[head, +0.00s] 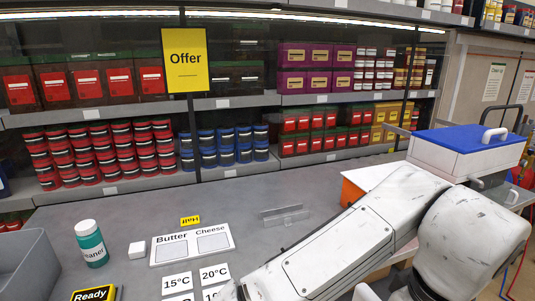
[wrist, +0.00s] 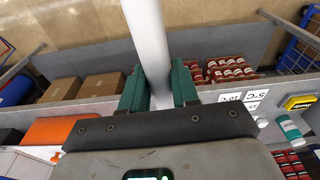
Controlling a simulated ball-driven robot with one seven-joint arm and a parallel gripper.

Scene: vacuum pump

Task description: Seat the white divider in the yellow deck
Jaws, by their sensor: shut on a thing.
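My gripper (wrist: 159,88) shows in the wrist view, its two green fingers shut on a long white piece, which looks like the white divider (wrist: 148,36). The divider stands between the fingers and runs up past the top edge of the wrist view. Its far end is out of frame. I cannot make out the yellow deck in either view. In the head view my arm covers the lower right, and neither the gripper nor the divider can be made out there.
A blue-lidded cooler (head: 464,152) stands right. Stocked shelves line the back.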

